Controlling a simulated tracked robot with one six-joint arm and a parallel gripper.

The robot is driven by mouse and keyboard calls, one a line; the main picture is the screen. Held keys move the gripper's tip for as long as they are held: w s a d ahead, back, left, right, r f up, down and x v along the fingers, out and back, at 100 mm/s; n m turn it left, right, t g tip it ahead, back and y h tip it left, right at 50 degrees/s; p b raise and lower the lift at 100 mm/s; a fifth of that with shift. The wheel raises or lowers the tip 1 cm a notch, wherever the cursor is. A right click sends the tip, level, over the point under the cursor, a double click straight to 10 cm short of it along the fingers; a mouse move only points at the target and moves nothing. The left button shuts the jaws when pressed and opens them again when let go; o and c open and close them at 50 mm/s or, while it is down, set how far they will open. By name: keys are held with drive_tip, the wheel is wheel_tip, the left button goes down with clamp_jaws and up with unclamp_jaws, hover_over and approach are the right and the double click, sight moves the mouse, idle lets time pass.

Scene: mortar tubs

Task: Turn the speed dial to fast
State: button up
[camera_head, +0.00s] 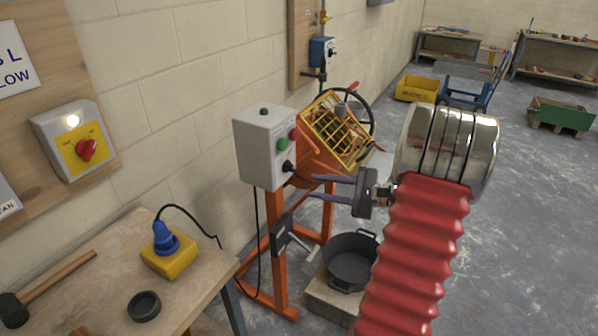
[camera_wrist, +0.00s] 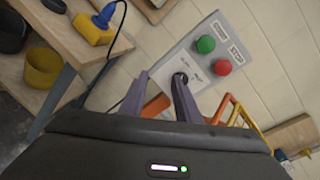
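The grey control box (camera_head: 265,150) stands on the orange mixer frame. It carries a black dial (camera_head: 289,167) low on its face, below a green and a red button. My gripper (camera_head: 300,184) is open, with two purple-grey fingers pointing at the box. In the wrist view the fingers of my gripper (camera_wrist: 161,76) are apart, and the dial (camera_wrist: 181,79) shows by the tip of the right finger, partly hidden by it. I cannot tell whether the finger touches the dial. The dial's markings are too small to read.
The mixer's yellow guard grid (camera_head: 335,128) and handwheel are right of the box. A workbench (camera_head: 210,285) with a blue plug in a yellow block (camera_head: 168,258) and a mallet is at left. A black tub (camera_head: 350,262) stands below. A red wall switch (camera_head: 86,149) is at left.

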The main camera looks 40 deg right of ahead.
sight(296, 170)
drive_tip(key=s+d+f+m+t+h, duration=0.1)
drive_tip(key=s+d+m+t+h, duration=0.1)
drive_tip(key=d, duration=0.4)
drive_tip(key=shift+s+f, duration=0.2)
drive_tip(key=shift+w, duration=0.1)
drive_tip(key=x, duration=1.3)
drive_tip(key=shift+w+a+r, duration=0.15)
drive_tip(key=shift+w, duration=0.15)
drive_tip(key=shift+c, duration=0.6)
clamp_jaws()
